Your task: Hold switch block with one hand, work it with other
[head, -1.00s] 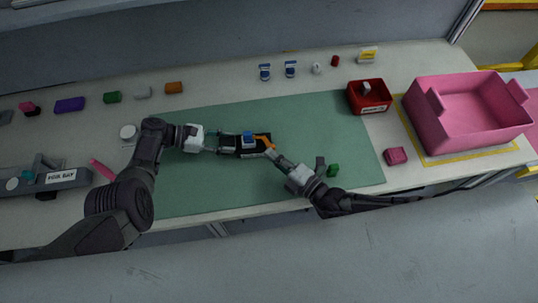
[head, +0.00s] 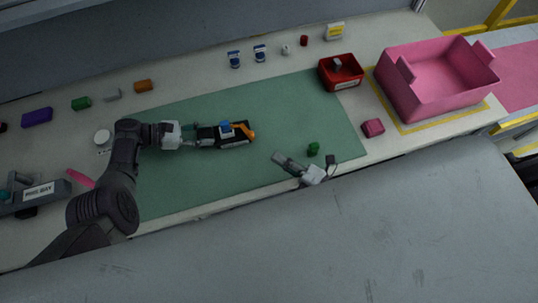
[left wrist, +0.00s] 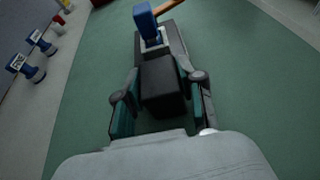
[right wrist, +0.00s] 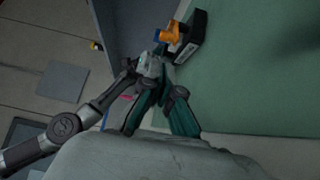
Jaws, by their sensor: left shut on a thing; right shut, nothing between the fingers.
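The switch block (head: 237,138) is a black block with a blue rocker or lever (head: 225,127) and an orange lever (head: 249,131) at its right end. It lies on or just above the green mat. My left gripper (head: 199,138) is shut on its left end. The left wrist view shows the black end of the block (left wrist: 162,84) between the fingers, with the blue part (left wrist: 147,22) beyond. My right gripper (head: 278,157) is shut and empty, to the right and front of the block, apart from it. The right wrist view shows the orange lever (right wrist: 174,33) beyond the closed fingers.
A green mat (head: 290,105) covers the middle of the table. A red bin (head: 330,80) and a pink bin (head: 395,95) stand to the right. Small parts line the back. A labelled grey fixture (head: 40,194) is at left.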

